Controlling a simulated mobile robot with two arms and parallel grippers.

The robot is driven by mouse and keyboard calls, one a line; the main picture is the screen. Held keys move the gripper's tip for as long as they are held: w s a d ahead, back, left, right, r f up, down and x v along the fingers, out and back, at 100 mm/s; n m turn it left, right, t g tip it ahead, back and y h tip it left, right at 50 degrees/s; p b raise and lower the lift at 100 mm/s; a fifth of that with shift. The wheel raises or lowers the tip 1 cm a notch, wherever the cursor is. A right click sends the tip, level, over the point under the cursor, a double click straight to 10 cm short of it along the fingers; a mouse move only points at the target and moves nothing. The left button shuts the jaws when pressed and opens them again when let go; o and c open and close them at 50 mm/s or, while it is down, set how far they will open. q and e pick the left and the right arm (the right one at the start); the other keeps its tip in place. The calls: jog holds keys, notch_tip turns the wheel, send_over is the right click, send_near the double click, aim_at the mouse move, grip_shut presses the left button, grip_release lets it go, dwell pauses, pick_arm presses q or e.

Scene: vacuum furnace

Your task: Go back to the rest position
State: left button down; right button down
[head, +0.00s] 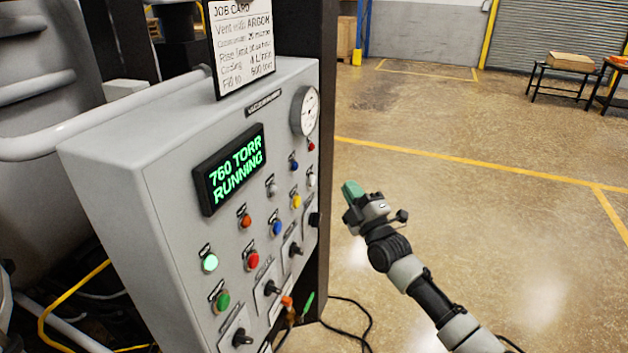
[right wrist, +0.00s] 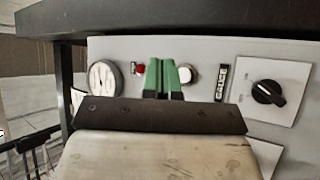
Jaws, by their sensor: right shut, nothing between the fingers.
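My right gripper (head: 353,190) is to the right of the grey control panel (head: 125,165) in the head view, apart from it, with green fingertips. In the right wrist view its green fingers (right wrist: 161,76) are together and hold nothing; the panel face, a round gauge (right wrist: 104,77), a red button (right wrist: 140,69), a white button (right wrist: 187,74) and a black rotary knob (right wrist: 268,92) lie beyond them. The panel display (head: 231,168) reads 760 TORR RUNNING. A green-white button (head: 210,262) at the panel's lower left looks lit. My left gripper is not in view.
A job card (head: 241,45) stands on top of the panel. A pale pipe (head: 105,118) runs at the left. Cables (head: 352,318) lie on the floor below the panel. Open floor with yellow lines extends right; a table with a box (head: 572,62) stands far back.

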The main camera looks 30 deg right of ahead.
dwell(0.5)
jog(key=s+a+f+m+g+h+b, duration=0.1)
jog(key=s+f+m+g, duration=0.15)
jog(key=f, duration=0.95)
jog(key=s+a+f+m+g, duration=0.15)
jog(key=f+g, duration=0.25)
jog(key=f, duration=0.9)
jog(key=s+a+f+m+g, duration=0.15)
jog(key=s+f, duration=0.25)
jog(key=f, duration=0.4)
jog(key=s+f+m+g, duration=0.1)
jog(key=s+f+g, duration=0.3)
jog(key=f, duration=0.5)
jog(key=s+a+f+m+g+b, duration=0.1)
jog(key=s+a+f+m+g, duration=0.15)
jog(key=s+f, duration=0.65)
jog(key=s+a+f+m+g+b, duration=0.15)
jog(key=s+a+f, duration=0.25)
jog(key=s+f, duration=0.5)
jog(key=s+a+f+g, duration=0.2)
jog(key=s+g, duration=0.1)
jog(key=s, duration=0.8)
jog(key=s+a+f+m+g, duration=0.1)
jog(key=s+a+f+g, duration=0.1)
jog(key=s, duration=0.8)
jog(key=shift+s+a+g+y, duration=0.3)
jog(key=shift+s+a+g, duration=0.1)
jog(key=shift+a+g, duration=0.15)
jog(key=shift+w+f, duration=0.1)
jog(key=shift+w, duration=0.05)
